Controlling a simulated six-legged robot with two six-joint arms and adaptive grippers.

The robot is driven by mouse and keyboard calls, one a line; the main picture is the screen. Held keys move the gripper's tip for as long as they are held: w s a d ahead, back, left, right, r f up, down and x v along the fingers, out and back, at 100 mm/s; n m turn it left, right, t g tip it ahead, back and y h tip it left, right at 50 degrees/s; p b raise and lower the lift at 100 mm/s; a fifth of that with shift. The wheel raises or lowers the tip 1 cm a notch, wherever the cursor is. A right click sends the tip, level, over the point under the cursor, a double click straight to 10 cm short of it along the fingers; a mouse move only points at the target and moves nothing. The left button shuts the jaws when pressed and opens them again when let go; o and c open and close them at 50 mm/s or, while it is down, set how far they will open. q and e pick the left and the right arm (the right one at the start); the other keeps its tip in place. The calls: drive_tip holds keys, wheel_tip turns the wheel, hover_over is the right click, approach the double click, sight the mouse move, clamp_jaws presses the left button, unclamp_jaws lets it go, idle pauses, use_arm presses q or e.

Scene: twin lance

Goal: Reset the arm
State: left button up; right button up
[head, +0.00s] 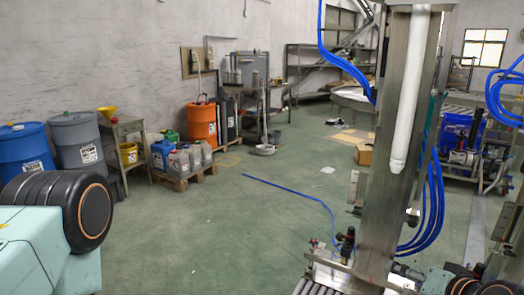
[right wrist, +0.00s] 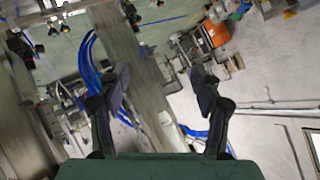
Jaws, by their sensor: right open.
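My right gripper (right wrist: 160,72) shows in the right wrist view with its two dark fingers spread wide apart. Nothing is between the fingertips. Behind them is a tall metal column (right wrist: 120,40) with blue hoses beside it. In the head view, a teal part of my left arm with a black joint fills the lower left. A small teal and black part of my right arm shows at the lower right edge. No left gripper fingers are visible.
The metal column (head: 383,190) with a white tube (head: 409,90) and blue hoses (head: 435,200) stands close at right. The green floor (head: 240,230) between is mostly clear.

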drive_tip(key=s+a+f+n+g, duration=0.1)
drive_tip(key=s+a+f+g, duration=0.2)
drive_tip(key=s+f, duration=0.5)
drive_tip(key=s+a+f+n+g+h+b, duration=0.1)
drive_tip(key=s+f+g, duration=0.3)
drive_tip(key=s+f, duration=0.4)
drive_tip(key=s+a+f+n+g, duration=0.2)
drive_tip(key=s+a+f+g, duration=0.2)
drive_tip(key=s+f, duration=0.4)
drive_tip(key=s, duration=0.7)
drive_tip(key=shift+s+a+n+g+b, duration=0.3)
drive_tip(key=shift+s+n+b, duration=0.05)
drive_tip(key=shift+n+b, duration=0.05)
drive_tip(key=shift+w, duration=0.1)
drive_tip(key=shift+d+r, duration=0.1)
